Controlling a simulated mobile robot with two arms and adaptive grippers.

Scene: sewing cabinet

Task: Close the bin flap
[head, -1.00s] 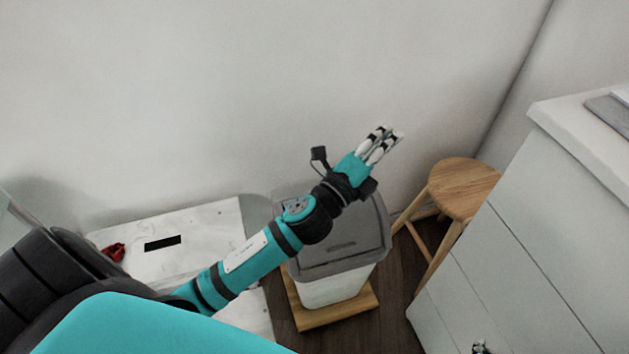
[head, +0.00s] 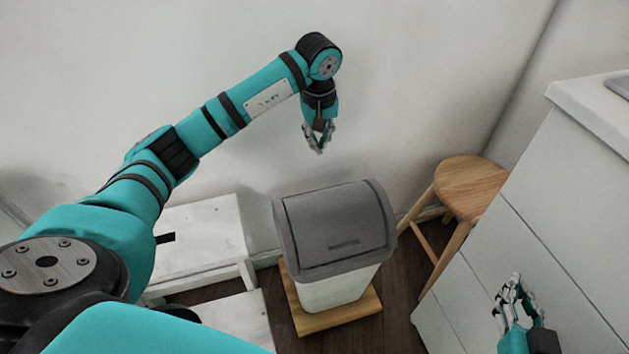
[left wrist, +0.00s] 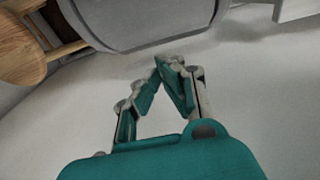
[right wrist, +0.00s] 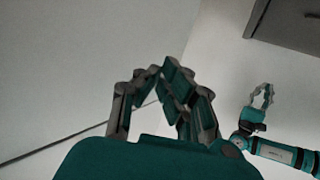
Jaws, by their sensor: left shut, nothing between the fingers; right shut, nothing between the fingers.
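The bin has a white body (head: 335,291) and a grey lid. Its grey flap (head: 338,222) lies down in the lid frame and looks flush, with a small slot near the front. The back edge of the lid (left wrist: 150,38) shows at the top of the left wrist view. My left gripper (head: 319,149) is shut and empty, pointing down above and behind the bin, apart from the lid. It also shows in the right wrist view (right wrist: 262,97). My right gripper (head: 512,284) is shut and empty, low at the right, in front of the white cabinet.
The bin stands on a wooden base (head: 336,315). A round wooden stool (head: 470,188) is close to its right. A white step stool (head: 205,235) is to its left. The white cabinet (head: 560,190) fills the right side. The wall is behind the bin.

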